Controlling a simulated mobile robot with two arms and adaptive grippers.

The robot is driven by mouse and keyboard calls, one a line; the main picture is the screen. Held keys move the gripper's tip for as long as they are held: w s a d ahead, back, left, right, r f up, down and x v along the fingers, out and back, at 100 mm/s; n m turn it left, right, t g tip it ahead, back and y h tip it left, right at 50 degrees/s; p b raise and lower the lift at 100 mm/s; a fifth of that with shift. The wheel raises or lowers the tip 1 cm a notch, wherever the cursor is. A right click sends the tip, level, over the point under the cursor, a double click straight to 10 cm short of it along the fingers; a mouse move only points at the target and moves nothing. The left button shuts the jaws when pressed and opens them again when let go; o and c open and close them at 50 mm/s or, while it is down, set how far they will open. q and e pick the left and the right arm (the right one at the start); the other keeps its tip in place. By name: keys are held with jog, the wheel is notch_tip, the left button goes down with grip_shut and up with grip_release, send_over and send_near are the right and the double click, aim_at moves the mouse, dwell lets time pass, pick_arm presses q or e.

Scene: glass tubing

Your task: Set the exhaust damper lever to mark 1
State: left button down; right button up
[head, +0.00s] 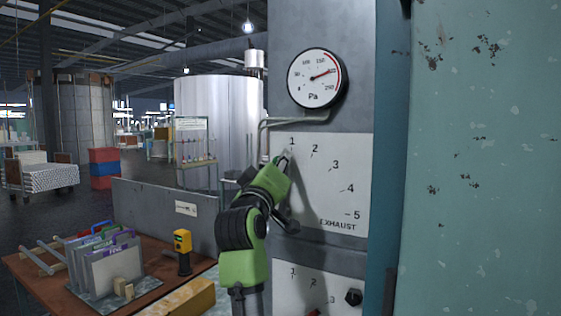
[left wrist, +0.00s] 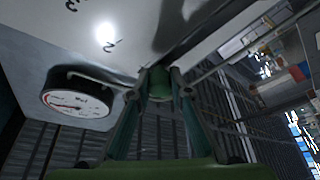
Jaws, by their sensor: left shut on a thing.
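The exhaust plate (head: 325,190) is a pale panel on a grey column, with marks 1 to 5 running from upper left down to lower right above the word EXHAUST. My left gripper (head: 284,160) is at the plate's upper left, just below mark 1 (head: 292,141). In the left wrist view my left gripper (left wrist: 160,78) has its two fingers closed around a small greenish end, the lever's grip (left wrist: 160,86). The rest of the lever is hidden behind my gripper and arm in the head view. My right gripper is in neither view.
A round pressure gauge (head: 316,78) sits above the plate, with a pipe under it. A second marked plate (head: 325,285) with a black knob (head: 353,297) is below. A brown bench (head: 60,285) with glass tubes, folders and a yellow device (head: 183,241) stands at lower left.

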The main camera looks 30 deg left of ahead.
pick_arm(q)
jog(key=c, duration=2)
grip_release()
jog(key=shift+o, duration=0.9)
jog(key=shift+w+f, duration=0.1)
jog(key=shift+w, duration=0.1)
jog(key=v, duration=1.2)
